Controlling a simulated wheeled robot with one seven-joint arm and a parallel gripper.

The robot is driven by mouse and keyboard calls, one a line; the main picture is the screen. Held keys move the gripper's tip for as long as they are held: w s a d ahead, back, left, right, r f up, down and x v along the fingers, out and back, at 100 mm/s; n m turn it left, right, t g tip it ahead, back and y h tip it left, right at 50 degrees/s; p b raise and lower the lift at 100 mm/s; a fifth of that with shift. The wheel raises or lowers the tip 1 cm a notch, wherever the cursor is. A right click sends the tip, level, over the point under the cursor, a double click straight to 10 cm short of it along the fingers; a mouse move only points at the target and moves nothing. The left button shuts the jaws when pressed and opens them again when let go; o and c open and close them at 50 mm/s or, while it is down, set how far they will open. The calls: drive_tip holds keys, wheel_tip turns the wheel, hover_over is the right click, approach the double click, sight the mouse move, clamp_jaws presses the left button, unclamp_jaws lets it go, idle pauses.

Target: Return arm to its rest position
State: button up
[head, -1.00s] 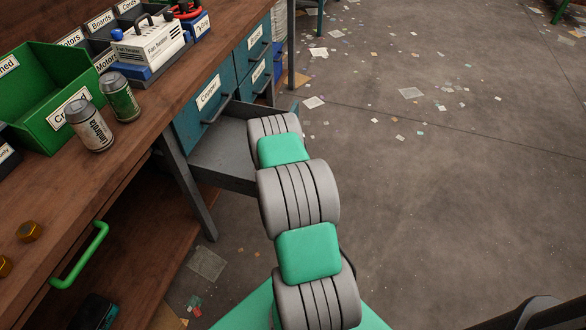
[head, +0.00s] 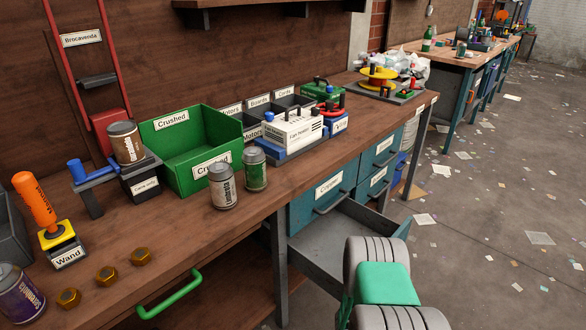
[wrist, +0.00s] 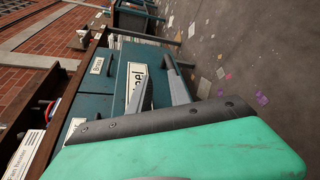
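My arm shows at the lower right of the head view as grey ribbed joints with green covers, in front of the open drawer (head: 325,250). My gripper is outside the head view. In the wrist view my gripper (wrist: 163,75) shows two grey fingers with a gap between them and nothing held. It points toward teal drawer fronts (wrist: 133,90), one with a partly hidden label. I cannot tell its exact distance from them.
The wooden bench (head: 230,235) carries a green Crushed bin (head: 165,170), two cans (head: 223,187) beside it, a fan heater (head: 293,130) and several brass nuts (head: 106,276). A green handle (head: 170,297) juts from the bench front. Open floor (head: 470,215) lies to the right.

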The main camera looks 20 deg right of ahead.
drive_tip(key=w+r+m+g+p, duration=0.1)
drive_tip(key=w+r+m+p, duration=0.2)
drive_tip(key=r, duration=0.5)
drive_tip(key=w+r+m+g+p, duration=0.2)
drive_tip(key=r+m+p, duration=0.25)
drive_tip(key=r, duration=0.35)
drive_tip(key=a+r+m+g+y+p, duration=0.25)
drive_tip(key=a+r+m+p, duration=0.2)
drive_tip(key=a+r, duration=0.65)
drive_tip(key=s+a+r+m+g+y+p, duration=0.1)
drive_tip(key=s+a+r+y+p, duration=0.3)
drive_tip(key=s+a+r, duration=0.4)
drive_tip(key=s+a+r+m+g+y+p, duration=0.1)
drive_tip(key=s+a+r+y+p, duration=0.3)
drive_tip(key=s+a+r, duration=0.4)
drive_tip(key=a+r, duration=0.2)
drive_tip(key=a, duration=0.4)
drive_tip(key=shift+s+r, duration=0.15)
drive_tip(key=shift+r, duration=0.1)
